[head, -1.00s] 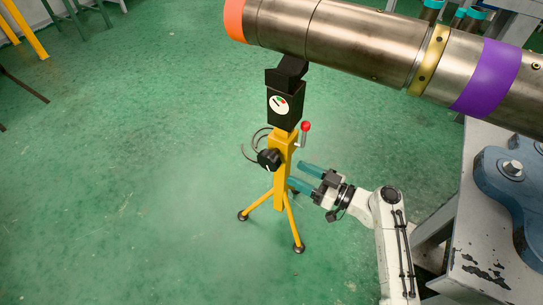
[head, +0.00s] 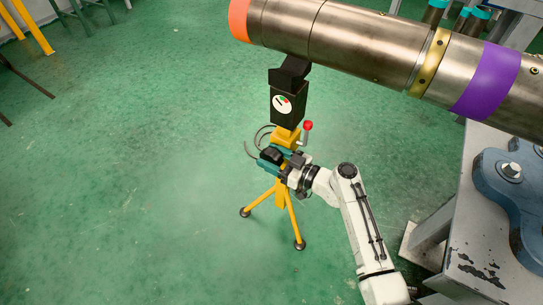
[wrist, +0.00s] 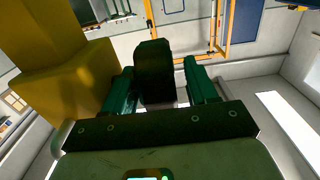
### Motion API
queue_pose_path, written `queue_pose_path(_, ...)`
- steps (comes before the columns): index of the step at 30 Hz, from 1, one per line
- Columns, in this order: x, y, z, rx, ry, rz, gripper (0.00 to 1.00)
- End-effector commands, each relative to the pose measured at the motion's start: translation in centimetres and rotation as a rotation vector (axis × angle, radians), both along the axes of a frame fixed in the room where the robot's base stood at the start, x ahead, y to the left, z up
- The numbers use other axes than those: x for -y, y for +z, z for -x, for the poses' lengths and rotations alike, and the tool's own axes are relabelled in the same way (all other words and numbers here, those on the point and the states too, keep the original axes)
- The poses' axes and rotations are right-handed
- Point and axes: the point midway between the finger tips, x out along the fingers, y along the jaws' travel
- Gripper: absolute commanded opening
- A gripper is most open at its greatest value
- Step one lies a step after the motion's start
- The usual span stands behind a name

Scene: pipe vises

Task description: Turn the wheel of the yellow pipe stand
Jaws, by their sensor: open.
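The yellow pipe stand (head: 286,137) stands on its splayed legs under the front end of the steel pipe. A black knob-like wheel (head: 271,155) sits on the stand's side. In the wrist view the dark wheel (wrist: 153,72) lies between my two teal fingers, with a gap visible on each side. My gripper (head: 272,158) is open around the wheel in the head view and hides much of the stand's yellow post. The yellow post (wrist: 62,80) also shows close at the left of the wrist view. A red-tipped crank (head: 307,126) is on the stand's right side.
The large pipe (head: 360,42) with orange, gold and purple bands lies overhead, resting on the stand's black head (head: 287,102). Thin dark curved cables (head: 260,138) loop behind the stand. A grey bench (head: 470,225) with a blue vise stands at right.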

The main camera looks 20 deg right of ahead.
Motion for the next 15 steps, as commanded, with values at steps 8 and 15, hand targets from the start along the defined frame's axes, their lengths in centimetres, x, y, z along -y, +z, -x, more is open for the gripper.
queue_pose_path(8, -0.15, -0.01, -0.20, 0.000, -0.001, 0.000, 0.57)
queue_pose_path(15, -0.12, 0.00, -0.18, 0.000, -0.001, 0.000, 0.38)
